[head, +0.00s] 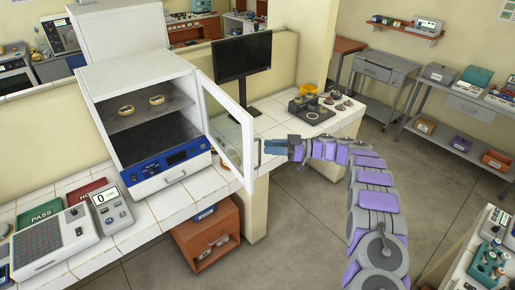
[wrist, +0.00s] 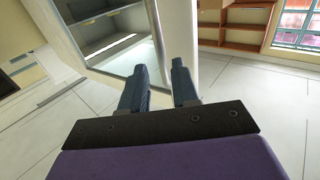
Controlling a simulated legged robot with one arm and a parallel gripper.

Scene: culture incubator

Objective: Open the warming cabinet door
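The warming cabinet (head: 150,170) is a white box with a blue control panel, standing on the tiled counter. Its glass door (head: 228,130) with a white frame is swung well open to the right, and the interior shows. My gripper (head: 265,147) is just right of the door's free edge, close to the door handle (head: 257,153). In the wrist view, my gripper (wrist: 159,68) has its two dark blue fingers apart, with the door's white frame (wrist: 157,30) seen beyond the gap. Nothing shows held between the fingers. Contact with the handle cannot be told.
Two round dishes (head: 157,100) sit on the cabinet's upper shelf. A monitor (head: 243,58) stands behind the open door. A scale (head: 111,208) and a keypad device (head: 52,240) are at the counter's left.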

